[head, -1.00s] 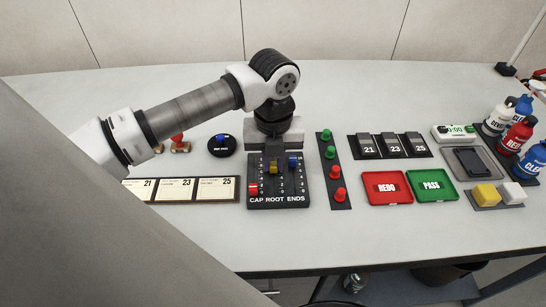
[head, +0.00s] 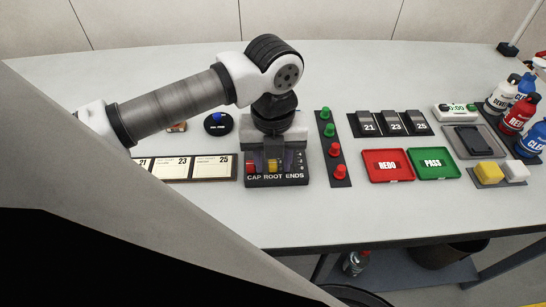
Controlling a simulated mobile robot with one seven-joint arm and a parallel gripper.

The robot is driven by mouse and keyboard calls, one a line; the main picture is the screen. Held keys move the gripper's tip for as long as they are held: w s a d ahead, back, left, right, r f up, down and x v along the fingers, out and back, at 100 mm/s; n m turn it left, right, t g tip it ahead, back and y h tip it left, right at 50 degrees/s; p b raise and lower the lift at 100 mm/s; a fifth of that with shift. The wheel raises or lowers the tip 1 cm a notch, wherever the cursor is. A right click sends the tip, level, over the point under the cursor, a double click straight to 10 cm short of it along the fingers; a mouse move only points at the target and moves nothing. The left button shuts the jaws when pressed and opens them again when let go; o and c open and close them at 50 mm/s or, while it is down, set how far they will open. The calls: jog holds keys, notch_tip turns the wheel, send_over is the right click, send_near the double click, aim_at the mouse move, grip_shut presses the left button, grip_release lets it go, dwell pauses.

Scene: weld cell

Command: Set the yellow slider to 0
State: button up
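The slider panel (head: 277,181) is a black box labelled CAP, ROOT and ENDS along its front edge. The yellow slider (head: 275,166) is the middle one, above ROOT. A red slider (head: 251,167) is at its left; the blue one at its right is mostly hidden. My gripper (head: 275,158) points down over the panel, its fingers low around or just behind the yellow slider. I cannot tell whether they touch it or how far apart they are. The gripper hides the panel's rear and most of the scale marks.
A strip of green and red knobs (head: 332,147) stands close to the panel's right. Red REDO (head: 387,165) and green PASS (head: 433,163) trays are farther right. Bare table lies in front.

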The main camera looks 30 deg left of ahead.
notch_tip(320, 180, up, 14)
jog(key=b, duration=0.1)
dwell(0.5)
